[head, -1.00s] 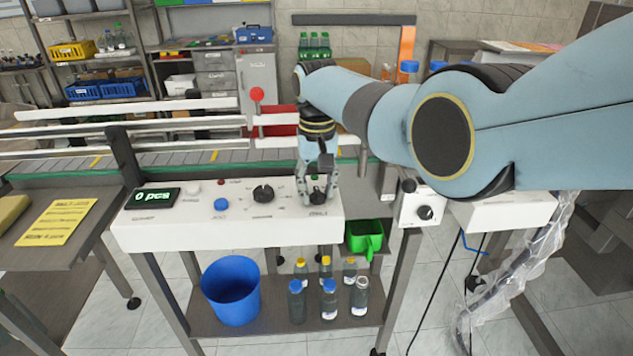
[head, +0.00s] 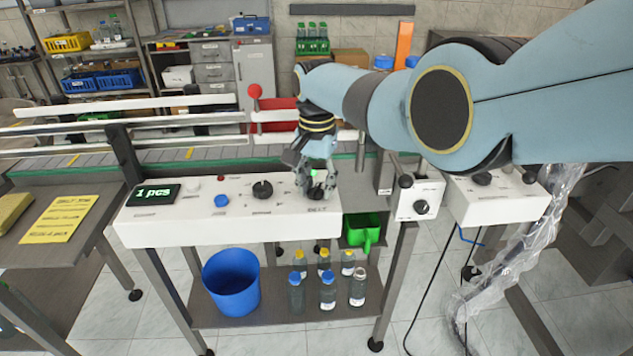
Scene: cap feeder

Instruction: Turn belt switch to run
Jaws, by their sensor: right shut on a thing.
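A white control panel (head: 190,232) stands in front of the conveyor. My right gripper (head: 315,188) reaches down to its right end and is shut on a small black knob, the belt switch (head: 317,194), whose label below is too small to read surely. The fingers partly hide the knob, so its pointer setting cannot be told. The counter display (head: 154,194) on the left of the panel reads "1 pcs". My left gripper is not in view.
A larger black knob (head: 262,189) and a blue button (head: 221,201) sit left of my gripper on the panel. A blue bin (head: 231,283) and several bottles stand on the shelf below. A white box with a knob (head: 420,207) is to the right.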

